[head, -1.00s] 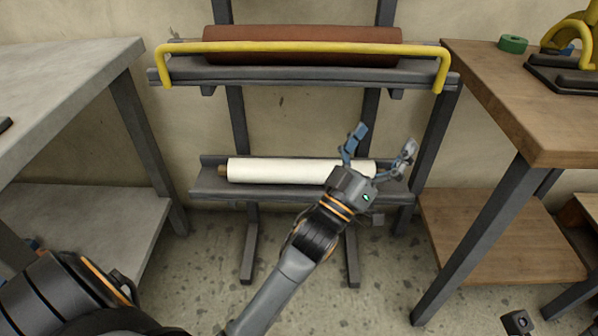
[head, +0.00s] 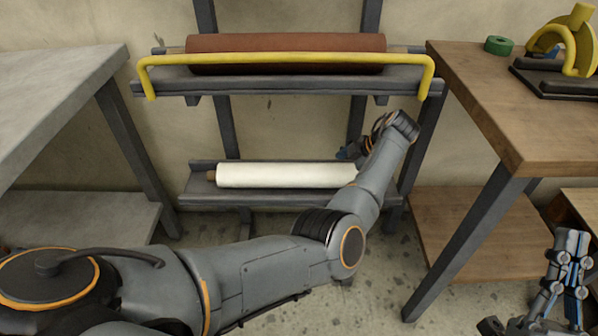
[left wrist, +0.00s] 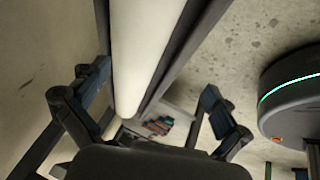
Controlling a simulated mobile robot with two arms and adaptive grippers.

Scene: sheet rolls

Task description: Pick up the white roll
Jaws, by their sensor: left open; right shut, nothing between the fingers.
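The white roll (head: 285,175) lies lengthwise on the lower shelf (head: 195,190) of the dark metal rack. Its brown core end shows at the left; its right end is hidden behind my left arm. My left gripper (head: 352,152) is at the roll's right part, mostly hidden by its own wrist. In the left wrist view the white roll (left wrist: 140,50) runs between the open fingers of my left gripper (left wrist: 150,105), with nothing gripped. My right gripper (head: 568,265) is at the lower right, shut and empty, away from the roll.
A brown roll (head: 285,43) lies on the upper shelf behind a yellow bar (head: 285,58). A grey table (head: 60,75) stands left, a wooden table (head: 510,130) right, with green tape (head: 498,45) and a yellow tool (head: 575,45) on it.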

